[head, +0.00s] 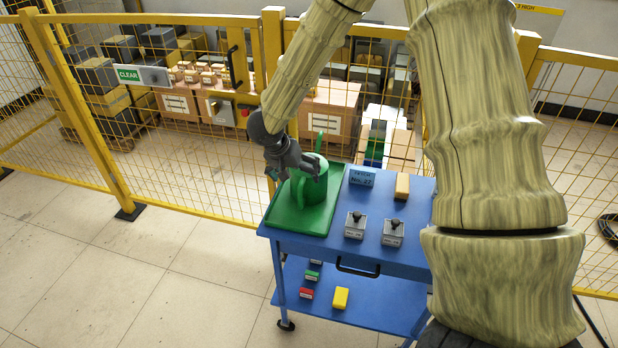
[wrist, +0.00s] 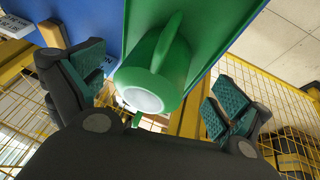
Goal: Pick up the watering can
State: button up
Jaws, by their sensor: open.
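The green watering can (head: 314,184) stands upright on a green tray (head: 290,218) on the blue cart's top. It also shows in the wrist view (wrist: 172,72), where its round body, a pale round area and a curved green part are visible. My gripper (head: 283,167) is at the can's upper left in the head view. In the wrist view my gripper (wrist: 158,92) is open, with one teal-padded finger on each side of the can. The can is between the fingers, and neither finger is clearly touching it. Part of the can is hidden behind the gripper in the head view.
A yellow mesh fence (head: 190,180) stands behind. Floor at left is clear.

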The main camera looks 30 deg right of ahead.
aim_at(301, 179)
jog(key=shift+p+x, duration=0.5)
jog(key=shift+x, duration=2.15)
jog(key=shift+w+d+r, duration=0.1)
jog(key=shift+w, duration=0.05)
grip_shut()
jog(key=shift+r, duration=0.1)
